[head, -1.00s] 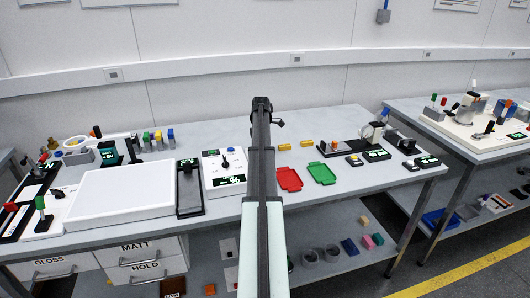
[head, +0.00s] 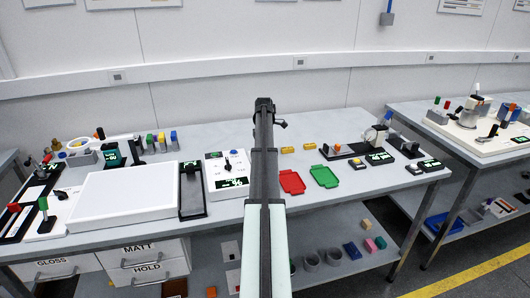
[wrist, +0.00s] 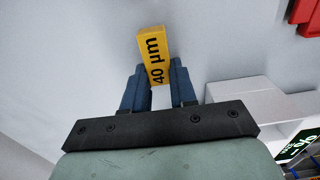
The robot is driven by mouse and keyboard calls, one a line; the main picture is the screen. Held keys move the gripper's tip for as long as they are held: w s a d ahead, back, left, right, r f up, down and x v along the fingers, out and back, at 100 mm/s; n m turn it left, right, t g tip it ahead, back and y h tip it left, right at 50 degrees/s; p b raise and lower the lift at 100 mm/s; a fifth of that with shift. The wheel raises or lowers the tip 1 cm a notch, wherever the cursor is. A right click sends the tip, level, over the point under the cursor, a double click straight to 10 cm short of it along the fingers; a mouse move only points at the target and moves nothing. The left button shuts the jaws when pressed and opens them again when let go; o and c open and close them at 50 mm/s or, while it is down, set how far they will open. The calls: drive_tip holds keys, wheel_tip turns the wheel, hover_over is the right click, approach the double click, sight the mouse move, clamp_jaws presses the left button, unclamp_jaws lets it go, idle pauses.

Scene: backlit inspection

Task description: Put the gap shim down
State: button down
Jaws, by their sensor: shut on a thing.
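In the wrist view, my gripper (wrist: 160,88) has its two blue fingers closed on a yellow gap shim (wrist: 153,55) marked "40 µm". The shim sticks out beyond the fingertips, slightly tilted in the picture. Pale grey bench surface lies behind it. I cannot tell whether the shim touches the bench or hangs above it. In the head view my arm reaches over the bench, and the gripper and held shim are hidden behind it.
A red tray (head: 291,182) and a green tray (head: 324,177) lie right of my arm, with two yellow blocks (head: 288,150) (head: 309,147) behind them. A white instrument box (head: 226,172) stands close on the left. The bench (head: 340,205) has bare surface around the trays.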

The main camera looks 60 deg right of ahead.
wheel_tip(320, 180, up, 8)
drive_tip(key=shift+r, duration=0.1)
drive_tip(key=shift+s+d+r, duration=0.15)
drive_tip(key=shift+s+r, duration=0.05)
drive_tip(key=shift+r, duration=0.05)
drive_tip(key=s+d+r+m, duration=0.1)
drive_tip(key=s+d, duration=0.3)
drive_tip(key=s, duration=0.5)
hover_over(320, 177)
drive_tip(key=shift+n, duration=0.5)
drive_tip(key=shift+f, duration=4.9)
drive_tip(key=shift+f, duration=0.1)
drive_tip(key=c, duration=0.9)
unclamp_jaws()
